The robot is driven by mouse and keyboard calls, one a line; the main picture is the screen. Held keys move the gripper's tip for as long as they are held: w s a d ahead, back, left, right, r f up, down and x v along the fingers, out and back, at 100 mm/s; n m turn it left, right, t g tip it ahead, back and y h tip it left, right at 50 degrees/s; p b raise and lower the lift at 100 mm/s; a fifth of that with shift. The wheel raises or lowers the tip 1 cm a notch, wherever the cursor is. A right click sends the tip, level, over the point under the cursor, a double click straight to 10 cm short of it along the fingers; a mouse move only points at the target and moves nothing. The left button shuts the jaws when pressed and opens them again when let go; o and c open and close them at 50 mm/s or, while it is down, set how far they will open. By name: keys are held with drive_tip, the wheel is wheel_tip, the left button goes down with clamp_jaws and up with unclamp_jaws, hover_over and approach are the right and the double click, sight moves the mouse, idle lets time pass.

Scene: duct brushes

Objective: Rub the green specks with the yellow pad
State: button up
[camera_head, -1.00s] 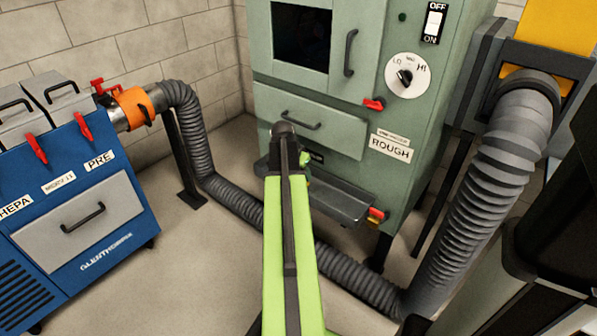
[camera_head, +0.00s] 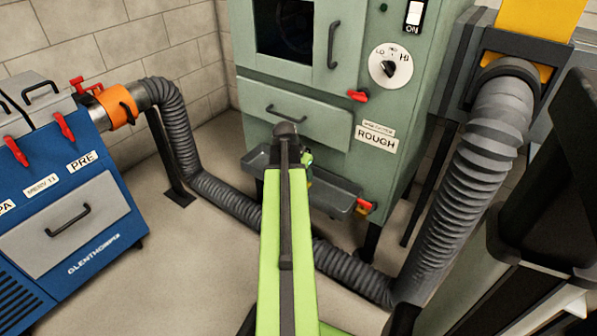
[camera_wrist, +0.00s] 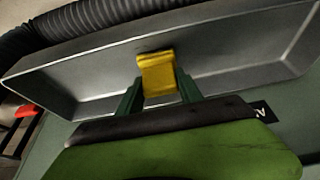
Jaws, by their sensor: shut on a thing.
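The yellow pad (camera_wrist: 156,72) is a small folded-looking piece between the dark green fingers of my gripper (camera_wrist: 159,86) in the wrist view. My gripper is shut on it. The pad is in front of the grey metal tray (camera_wrist: 240,80); I cannot tell whether it touches the tray. In the head view the tray (camera_head: 333,198) juts from the front of the green machine, and my arm hides part of it. The pad is hidden there behind my arm. I cannot make out any green specks on the tray in either view.
The green machine (camera_head: 300,110) stands behind the tray, with a red-tipped part (camera_head: 365,207) at the tray's right end. A grey ribbed hose (camera_head: 228,194) runs low behind and under my arm. A blue filter unit (camera_head: 100,235) stands left.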

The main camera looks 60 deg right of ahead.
drive_tip(key=shift+s+a, duration=0.15)
drive_tip(key=shift+s, duration=0.7)
drive_tip(key=shift+s+a, duration=0.1)
drive_tip(key=shift+s, duration=0.7)
drive_tip(key=shift+r, duration=0.15)
wheel_tip(320, 180, up, 6)
drive_tip(key=p, duration=0.6)
drive_tip(key=shift+w, duration=0.1)
wheel_tip(320, 180, up, 3)
drive_tip(key=p, duration=0.3)
